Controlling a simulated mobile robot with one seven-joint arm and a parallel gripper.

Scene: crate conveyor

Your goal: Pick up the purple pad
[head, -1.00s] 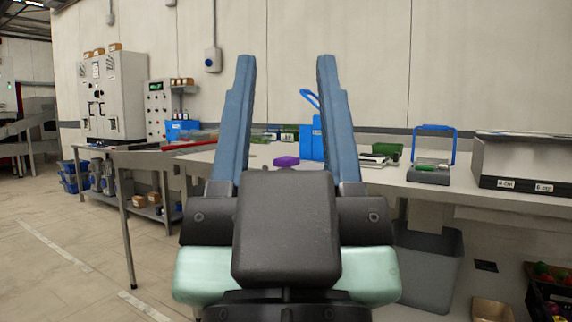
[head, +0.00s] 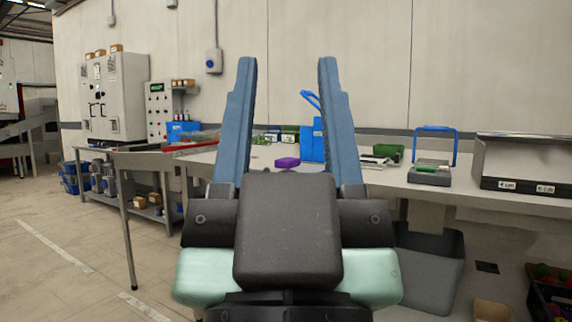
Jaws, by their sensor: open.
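The purple pad (head: 287,162) is a small flat block lying on the grey workbench (head: 397,182). In the head view it shows between the two blue fingers of my gripper (head: 288,68), beyond the dark palm. My gripper is open and empty, with its fingers wide apart and pointing up in the picture. The pad is farther off and does not touch the fingers. The palm hides the bench just in front of the pad.
A blue jug-like container (head: 311,140) stands behind the pad, partly hidden by the right finger. A green box (head: 388,152), a blue-handled device (head: 433,160) and a large grey box (head: 520,165) stand to the right. A grey bin (head: 432,265) is under the bench.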

